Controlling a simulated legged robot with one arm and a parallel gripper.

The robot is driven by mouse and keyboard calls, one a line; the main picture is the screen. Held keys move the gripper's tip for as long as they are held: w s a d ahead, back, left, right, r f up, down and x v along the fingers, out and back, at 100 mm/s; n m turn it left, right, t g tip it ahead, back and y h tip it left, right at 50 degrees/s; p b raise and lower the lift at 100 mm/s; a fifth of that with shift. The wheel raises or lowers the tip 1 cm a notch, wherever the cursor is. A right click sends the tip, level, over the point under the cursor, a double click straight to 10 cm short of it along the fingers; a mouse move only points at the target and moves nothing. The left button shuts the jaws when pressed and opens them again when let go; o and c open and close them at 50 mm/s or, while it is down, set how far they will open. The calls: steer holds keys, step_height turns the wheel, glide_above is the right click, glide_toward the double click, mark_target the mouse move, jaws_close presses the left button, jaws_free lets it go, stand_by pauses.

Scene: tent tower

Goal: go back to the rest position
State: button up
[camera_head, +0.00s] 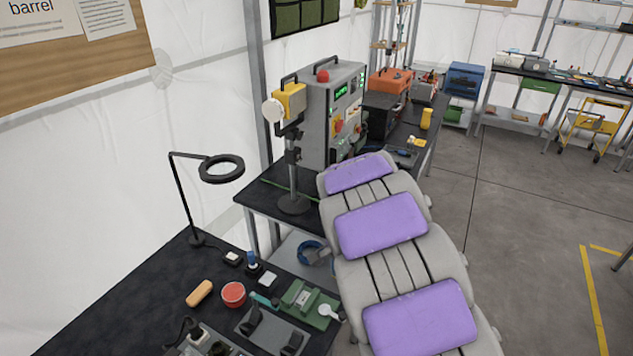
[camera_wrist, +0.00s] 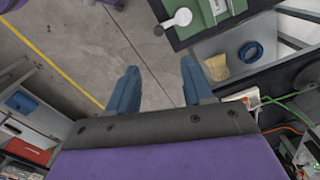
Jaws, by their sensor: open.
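My gripper (camera_wrist: 158,72) shows in the wrist view with its two blue fingers apart and nothing between them. The fingers point toward the grey floor (camera_wrist: 75,40), and I see no contact. I cannot make out the gripper in the head view. The dark table edge with a green board (camera_wrist: 215,10) and a white disc (camera_wrist: 183,17) lies above the right finger in the wrist view.
In the head view, the near table holds a ring lamp (camera_head: 222,169), a red round container (camera_head: 233,294) and a green board (camera_head: 305,301). A grey control box (camera_head: 335,112) and yellow device (camera_head: 289,102) stand behind. Open floor (camera_head: 530,230) lies right.

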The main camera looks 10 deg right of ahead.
steer(key=s+r+n+b, duration=0.2)
steer(key=s+n, duration=0.1)
steer(key=s, duration=0.8)
steer(key=s+r+n+g+b, duration=0.1)
steer(key=s+n, duration=0.3)
steer(key=s, duration=0.7)
steer(key=s+r+n+b, duration=0.2)
steer(key=s+r+n, duration=0.1)
steer(key=s, duration=0.8)
steer(key=shift+s+n+g+b, duration=0.3)
steer(key=shift+n+g, duration=0.1)
steer(key=shift+n, duration=0.1)
